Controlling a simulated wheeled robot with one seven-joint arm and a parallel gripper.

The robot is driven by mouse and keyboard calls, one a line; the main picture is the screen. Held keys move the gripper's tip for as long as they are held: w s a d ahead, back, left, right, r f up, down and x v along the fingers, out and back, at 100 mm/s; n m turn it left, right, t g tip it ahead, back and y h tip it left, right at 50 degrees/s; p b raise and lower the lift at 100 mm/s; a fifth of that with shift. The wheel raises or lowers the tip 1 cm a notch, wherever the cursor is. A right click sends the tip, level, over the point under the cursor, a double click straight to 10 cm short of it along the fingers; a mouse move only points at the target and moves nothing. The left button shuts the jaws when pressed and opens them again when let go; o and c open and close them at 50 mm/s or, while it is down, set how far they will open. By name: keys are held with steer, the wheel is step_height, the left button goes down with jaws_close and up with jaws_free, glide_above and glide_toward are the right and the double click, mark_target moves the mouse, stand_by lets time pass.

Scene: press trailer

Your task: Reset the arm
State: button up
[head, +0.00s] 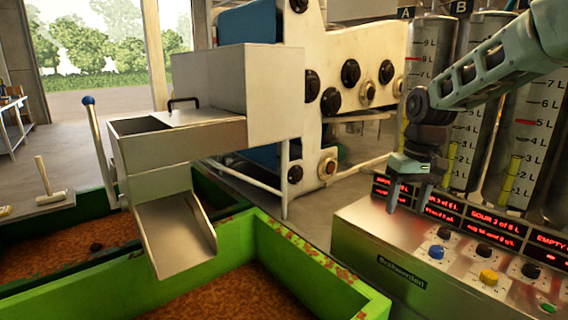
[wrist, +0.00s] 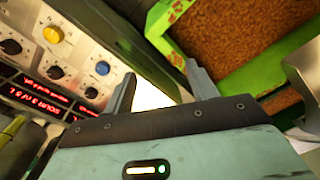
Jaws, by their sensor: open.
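My gripper (head: 408,196) points down with its two fingers apart and nothing between them. In the head view it hangs just above the left back edge of a metal control panel (head: 365,238). My arm (head: 490,70) reaches in from the upper right. The wrist view shows my gripper (wrist: 160,88) from behind, with a gap between the fingertips. The panel's yellow knob (wrist: 53,34) and blue knob (wrist: 102,68) lie to the left of the fingers there. I cannot tell whether the fingers touch the panel.
Green bins (head: 262,245) of brown grain-like material stand at lower left, under a metal hopper with a chute (head: 175,235). Behind are a large cream press (head: 350,40) and tall clear cylinders (head: 425,60) marked in litres. Free air lies between hopper and panel.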

steer(key=s+a+n, duration=0.2)
steer(key=s+a, duration=0.7)
steer(key=s, duration=0.1)
steer(key=s+a+f+n, duration=0.2)
steer(key=s, duration=0.9)
steer(key=s+a+f+n, duration=0.2)
steer(key=s, duration=1)
steer(key=shift+a+f, duration=0.35)
steer(key=shift+f, duration=0.05)
